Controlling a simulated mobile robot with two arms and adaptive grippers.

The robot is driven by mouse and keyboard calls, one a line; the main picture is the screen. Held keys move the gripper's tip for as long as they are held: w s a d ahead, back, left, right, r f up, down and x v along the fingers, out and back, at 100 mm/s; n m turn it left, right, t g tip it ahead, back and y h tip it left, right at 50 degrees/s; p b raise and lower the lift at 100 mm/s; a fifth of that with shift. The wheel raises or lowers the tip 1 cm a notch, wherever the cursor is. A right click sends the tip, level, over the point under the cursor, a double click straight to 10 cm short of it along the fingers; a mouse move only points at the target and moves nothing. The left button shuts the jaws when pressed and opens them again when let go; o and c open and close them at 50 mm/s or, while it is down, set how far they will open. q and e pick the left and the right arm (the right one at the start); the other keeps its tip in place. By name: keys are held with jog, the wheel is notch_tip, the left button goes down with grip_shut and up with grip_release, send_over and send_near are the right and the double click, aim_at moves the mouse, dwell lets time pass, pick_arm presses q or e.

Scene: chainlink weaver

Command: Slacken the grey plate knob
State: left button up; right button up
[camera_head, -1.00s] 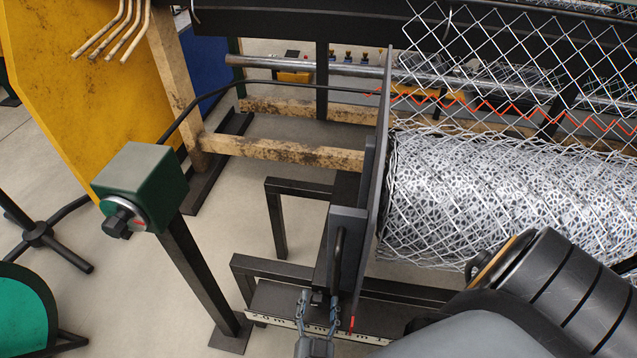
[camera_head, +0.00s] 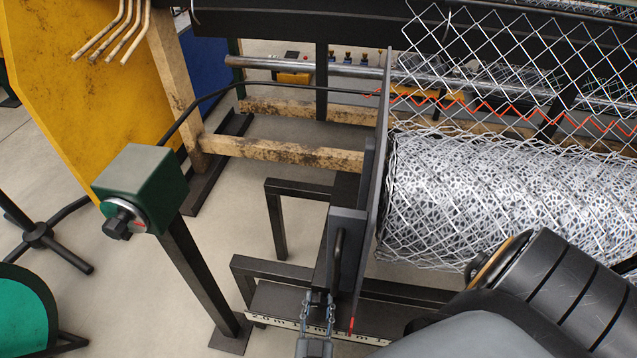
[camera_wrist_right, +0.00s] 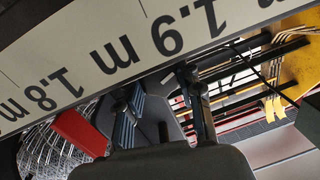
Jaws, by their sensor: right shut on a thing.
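The upright grey plate (camera_head: 378,190) stands at the left end of the wire mesh roll, with a dark grey block (camera_head: 347,222) at its foot. My right gripper (camera_head: 319,298) is at the bottom middle, just in front of that foot and above the measuring scale (camera_head: 265,321). Its two fingers are shut on the small dark knob of the grey plate, which is mostly hidden between the tips. In the right wrist view the fingers (camera_wrist_right: 160,98) reach up beneath the scale; I cannot make out the knob clearly there. My left gripper is not in view.
A red pointer (camera_head: 351,324) hangs close to the right of my gripper and shows in the wrist view (camera_wrist_right: 80,132). The mesh roll (camera_head: 470,205) lies to the right. A green box on a post (camera_head: 142,187) stands left, with open floor between.

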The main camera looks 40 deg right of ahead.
jog(key=shift+n, duration=1.1)
jog(key=shift+n+p, duration=0.3)
jog(key=shift+n, duration=0.7)
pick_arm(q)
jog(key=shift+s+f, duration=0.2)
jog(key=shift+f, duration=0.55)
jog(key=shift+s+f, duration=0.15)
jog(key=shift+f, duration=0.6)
pick_arm(e)
jog(key=shift+r+n, duration=0.1)
jog(key=shift+n, duration=0.2)
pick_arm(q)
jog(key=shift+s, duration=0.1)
pick_arm(e)
jog(key=shift+w, duration=0.1)
jog(key=o, duration=1.2)
jog(key=shift+a, duration=0.1)
jog(key=v, duration=1.2)
jog(key=shift+r, duration=0.2)
